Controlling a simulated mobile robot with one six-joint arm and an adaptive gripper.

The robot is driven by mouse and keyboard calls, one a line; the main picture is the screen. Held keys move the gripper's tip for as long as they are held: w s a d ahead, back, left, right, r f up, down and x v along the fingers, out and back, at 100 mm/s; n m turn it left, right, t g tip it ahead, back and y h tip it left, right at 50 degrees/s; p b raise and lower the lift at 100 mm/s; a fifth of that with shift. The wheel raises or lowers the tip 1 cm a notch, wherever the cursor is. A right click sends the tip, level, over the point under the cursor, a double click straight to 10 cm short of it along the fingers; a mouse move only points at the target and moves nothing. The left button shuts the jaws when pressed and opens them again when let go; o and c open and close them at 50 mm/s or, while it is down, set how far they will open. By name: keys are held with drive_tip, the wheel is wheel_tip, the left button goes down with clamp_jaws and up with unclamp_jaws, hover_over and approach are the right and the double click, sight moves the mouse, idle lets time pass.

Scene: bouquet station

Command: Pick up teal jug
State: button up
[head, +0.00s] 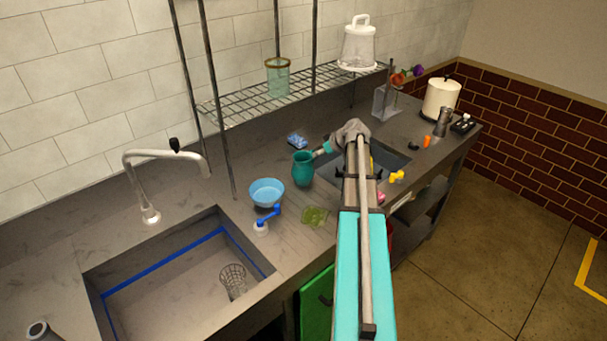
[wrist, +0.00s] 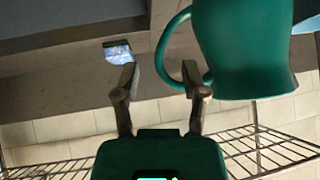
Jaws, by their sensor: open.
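The teal jug (head: 303,169) stands upright on the counter, right of the blue bowl, in the head view. In the wrist view the jug (wrist: 245,48) fills the upper right, with its curved handle facing left toward my fingers. My gripper (wrist: 161,78) is open, with nothing held between its fingers. The right finger overlaps the handle's lower part in the picture; I cannot tell whether they touch. In the head view my gripper (head: 321,150) is beside the jug on its right, its fingers too small to make out.
A blue bowl (head: 267,192), a blue-handled white item (head: 262,228) and a green cloth-like item (head: 315,216) lie near the jug. A blue-and-white packet (head: 297,141) lies behind it. A wire rack (head: 240,107) overhangs the counter. Sinks open left (head: 160,280) and right (head: 393,160).

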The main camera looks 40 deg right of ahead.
drive_tip(key=shift+b+x, duration=0.8)
drive_tip(key=shift+x, duration=0.65)
clamp_jaws()
